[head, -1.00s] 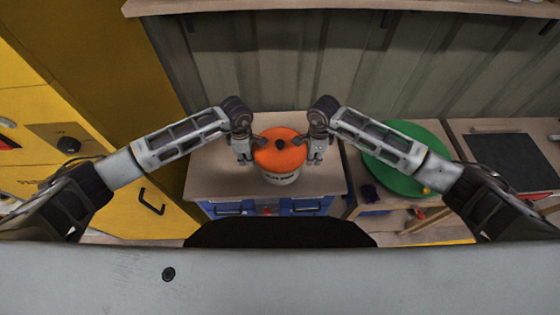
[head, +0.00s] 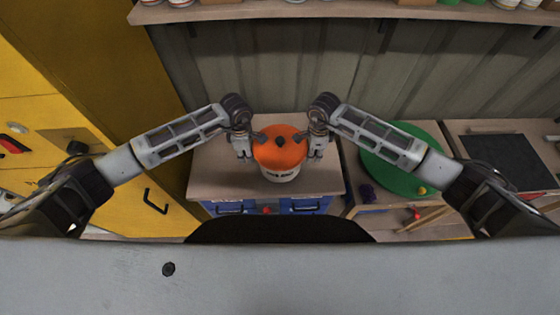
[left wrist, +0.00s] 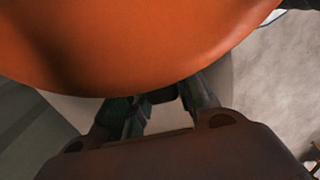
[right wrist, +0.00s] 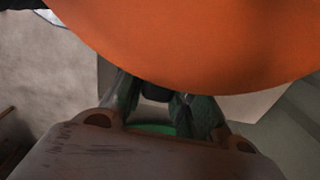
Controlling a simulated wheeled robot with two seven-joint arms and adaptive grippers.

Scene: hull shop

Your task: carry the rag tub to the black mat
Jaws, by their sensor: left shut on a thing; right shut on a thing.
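The rag tub (head: 281,176), a pale tub with a dark printed band and an orange lid (head: 280,147), is over the wooden top of the blue cabinet. My left gripper (head: 252,146) is shut on its left side and my right gripper (head: 309,146) on its right side. The tub looks upright; I cannot tell whether its base touches the top. The orange lid fills the upper part of the left wrist view (left wrist: 140,45) and the right wrist view (right wrist: 190,45), partly hiding the fingers. The black mat (head: 510,160) lies flat on the bench at the far right.
A round green mat (head: 400,180) with small items near its front edge lies between the tub and the black mat, partly behind my right arm. Yellow cabinets (head: 150,195) stand at left. A shelf (head: 320,11) with jars runs along the back wall. The black mat looks bare.

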